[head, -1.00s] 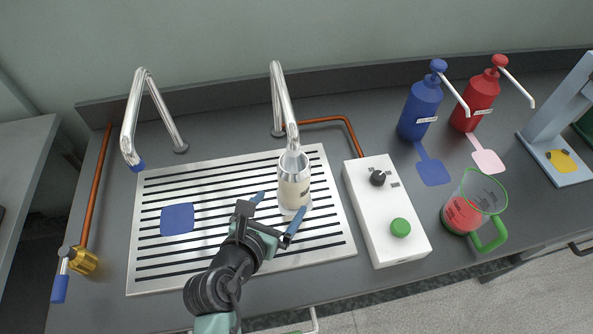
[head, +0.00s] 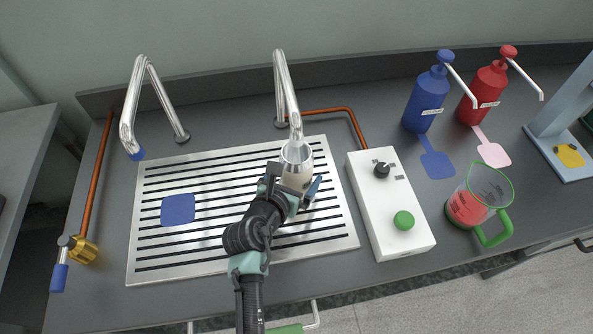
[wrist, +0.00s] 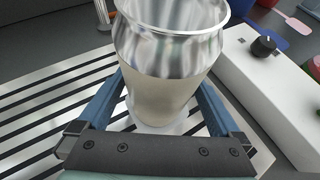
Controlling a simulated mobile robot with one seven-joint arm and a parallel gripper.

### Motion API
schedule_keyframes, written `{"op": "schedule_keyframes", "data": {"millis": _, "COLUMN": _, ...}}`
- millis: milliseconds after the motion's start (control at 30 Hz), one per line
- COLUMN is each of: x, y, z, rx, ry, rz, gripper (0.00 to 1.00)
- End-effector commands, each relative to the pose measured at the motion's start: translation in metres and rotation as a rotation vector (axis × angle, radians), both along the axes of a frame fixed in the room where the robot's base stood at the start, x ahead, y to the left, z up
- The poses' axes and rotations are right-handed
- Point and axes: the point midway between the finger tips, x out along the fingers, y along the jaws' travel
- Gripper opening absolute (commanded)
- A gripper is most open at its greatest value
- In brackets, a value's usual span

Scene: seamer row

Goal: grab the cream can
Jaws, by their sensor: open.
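The cream can (head: 297,166) stands upright and open-topped on the slatted metal drain tray (head: 150,262), under the tip of the right-hand spout. In the wrist view the can (wrist: 160,85) shows a shiny silver neck above a cream body. My gripper (head: 296,186) is open, with its blue fingers on either side of the can's lower body. In the wrist view the fingers of my gripper (wrist: 158,110) straddle the can; I cannot tell whether they touch it. In the head view my gripper hides the can's lower front.
A white control box (head: 388,205) with a black knob and green button stands close on the right. The right-hand spout (head: 286,90) hangs over the can. A measuring jug (head: 470,207) with red contents stands farther right. The tray's left side is clear, with a blue patch (head: 178,209).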

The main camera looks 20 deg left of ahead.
Motion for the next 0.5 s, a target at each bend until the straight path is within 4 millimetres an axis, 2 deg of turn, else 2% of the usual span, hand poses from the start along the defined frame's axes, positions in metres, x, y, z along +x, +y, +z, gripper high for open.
{"op": "schedule_keyframes", "data": {"millis": 67, "x": -0.0001, "y": 0.0000, "z": 0.0002, "rx": 0.000, "ry": 0.000, "rz": 0.000, "gripper": 1.00}}
{"op": "schedule_keyframes", "data": {"millis": 500, "x": -0.0003, "y": 0.0003, "z": 0.0006, "rx": 0.000, "ry": -0.001, "rz": 0.001, "gripper": 0.23}}
